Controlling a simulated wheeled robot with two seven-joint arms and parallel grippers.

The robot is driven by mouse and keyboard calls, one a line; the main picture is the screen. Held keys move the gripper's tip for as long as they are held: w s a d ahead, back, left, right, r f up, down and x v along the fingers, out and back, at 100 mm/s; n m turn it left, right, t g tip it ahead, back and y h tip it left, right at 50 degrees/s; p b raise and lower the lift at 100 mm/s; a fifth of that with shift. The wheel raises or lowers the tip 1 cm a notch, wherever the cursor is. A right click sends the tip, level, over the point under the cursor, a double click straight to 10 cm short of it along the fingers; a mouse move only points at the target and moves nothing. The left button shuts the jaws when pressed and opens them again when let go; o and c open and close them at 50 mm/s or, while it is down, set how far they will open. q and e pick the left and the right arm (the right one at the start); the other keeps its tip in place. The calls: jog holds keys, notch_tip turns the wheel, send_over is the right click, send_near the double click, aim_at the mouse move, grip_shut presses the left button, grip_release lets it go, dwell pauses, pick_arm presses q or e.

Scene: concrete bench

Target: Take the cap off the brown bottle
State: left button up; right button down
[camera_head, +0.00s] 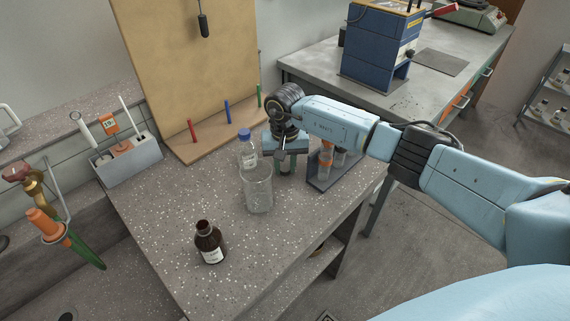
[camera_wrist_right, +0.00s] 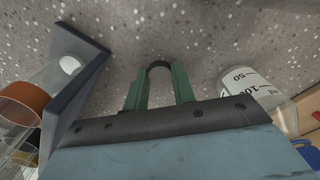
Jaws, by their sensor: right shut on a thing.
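The brown bottle (camera_head: 210,245) stands upright near the front of the speckled bench, with a white label. Its neck shows no cap, and its mouth looks open. My right gripper (camera_head: 286,163) is behind and to the right of the bottle, well apart from it, between the glass beaker and the dark rack. In the right wrist view its green fingers (camera_wrist_right: 159,80) are shut on a small dark round cap (camera_wrist_right: 159,66), held at the fingertips over the bench. My left gripper is not in view.
The glass beaker (camera_head: 257,190) stands left of my right gripper, with a blue-capped bottle (camera_head: 248,152) behind it. A dark rack (camera_head: 322,183) holding tubes stands close on the right. A pegboard (camera_head: 185,75) stands behind. The bench around the brown bottle is clear.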

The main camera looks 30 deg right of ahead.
jog(key=shift+f, duration=0.15)
jog(key=c, duration=1.1)
grip_release()
jog(key=shift+c, duration=0.2)
